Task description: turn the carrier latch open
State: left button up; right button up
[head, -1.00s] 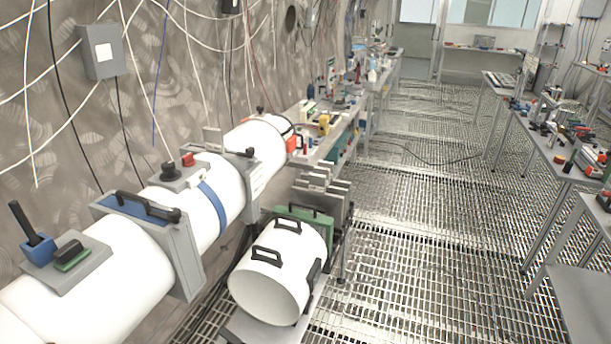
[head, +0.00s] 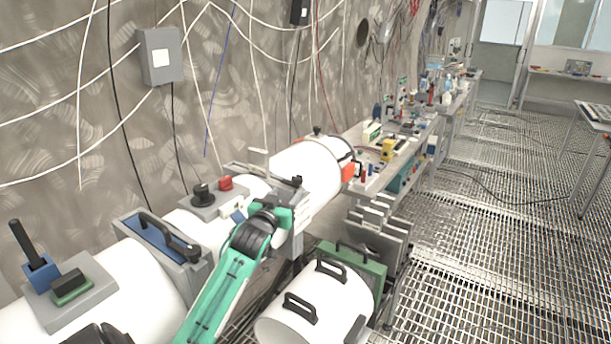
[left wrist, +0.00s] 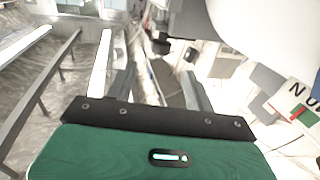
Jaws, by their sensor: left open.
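A long white tube runs along the wall in the head view. A grey upright bracket (head: 301,214) clasps it, with a small black fitting (head: 296,181) on top. I cannot tell for sure that this fitting is the carrier latch, or how it is turned. My left gripper (head: 280,208), at the end of a green arm, is just in front of the bracket; its fingertips are hard to make out. In the left wrist view my left gripper (left wrist: 150,88) is open with nothing between the fingers. A dark fitting (left wrist: 160,45) shows beyond them. My right gripper is not in view.
A nearer grey housing with a black handle (head: 160,232) and a grey plate with a blue block (head: 42,275) sit on the tube. A white cylinder with black handles (head: 330,300) lies below right. A cluttered bench (head: 385,175) stands beyond.

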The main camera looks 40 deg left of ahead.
aim_at(295, 182)
pick_arm(q)
jog(key=x, duration=0.3)
jog(key=shift+w+a+p, duration=0.15)
jog(key=shift+w+p, duration=0.2)
jog(key=shift+p, duration=0.05)
jog(key=p+x, duration=0.1)
jog(key=x, duration=0.4)
jog(key=shift+w+a+p, duration=0.2)
jog(key=shift+w+p, duration=0.1)
jog(key=shift+x, duration=0.95)
jog(key=shift+w+a+f+p, duration=0.2)
jog(key=shift+w+f+p, duration=0.1)
jog(key=shift+w, duration=0.1)
jog(key=shift+r, duration=0.1)
jog(key=c, duration=1)
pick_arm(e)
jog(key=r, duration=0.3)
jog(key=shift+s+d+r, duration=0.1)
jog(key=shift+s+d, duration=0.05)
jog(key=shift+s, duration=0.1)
